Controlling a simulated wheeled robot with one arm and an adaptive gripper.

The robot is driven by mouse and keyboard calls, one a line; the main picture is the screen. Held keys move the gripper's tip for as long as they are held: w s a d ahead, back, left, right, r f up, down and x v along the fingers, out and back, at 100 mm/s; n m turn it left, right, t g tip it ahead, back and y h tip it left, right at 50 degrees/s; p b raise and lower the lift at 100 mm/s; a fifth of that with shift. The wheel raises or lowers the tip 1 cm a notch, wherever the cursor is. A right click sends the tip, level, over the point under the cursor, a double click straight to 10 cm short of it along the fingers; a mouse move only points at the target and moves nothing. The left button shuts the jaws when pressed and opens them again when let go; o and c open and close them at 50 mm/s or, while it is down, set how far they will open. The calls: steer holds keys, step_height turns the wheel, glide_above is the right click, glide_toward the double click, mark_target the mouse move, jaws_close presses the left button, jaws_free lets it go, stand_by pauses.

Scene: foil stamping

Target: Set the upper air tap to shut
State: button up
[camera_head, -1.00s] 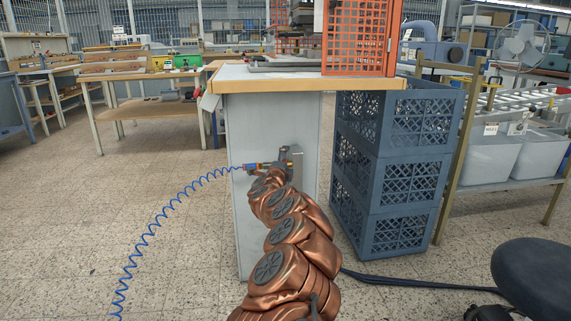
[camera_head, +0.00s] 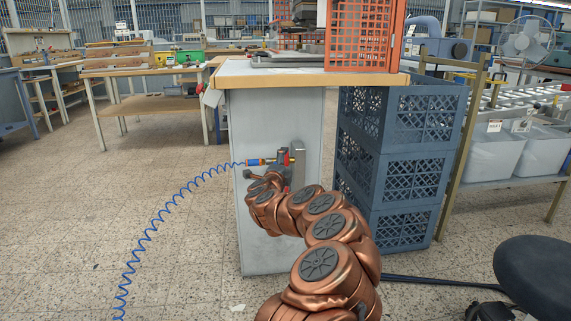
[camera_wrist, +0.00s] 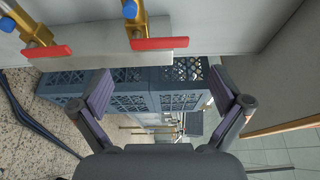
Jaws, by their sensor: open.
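The upper air tap (camera_head: 287,158) is on the grey end panel under the bench top, with a brass body, a red lever and a blue coiled hose running off left. The wrist view is turned sideways; the upper tap's red lever (camera_wrist: 152,43) is the right one of two. The lower tap's red lever (camera_wrist: 47,51) lies left of it. Both levers point along the picture's width. My gripper (camera_wrist: 163,90) is open and empty, its purple-padded fingers apart. The upper lever shows beyond them, toward the picture's top, with no visible contact. In the head view, my arm hides most of the lower tap.
Stacked blue-grey crates (camera_head: 395,160) stand right of the panel. The wooden-edged bench top (camera_head: 270,78) overhangs the taps and carries an orange guard (camera_head: 362,35). A dark seat (camera_head: 535,275) is at lower right.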

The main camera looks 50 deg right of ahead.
steer(key=v, duration=0.6)
stand_by(0.3)
stand_by(0.5)
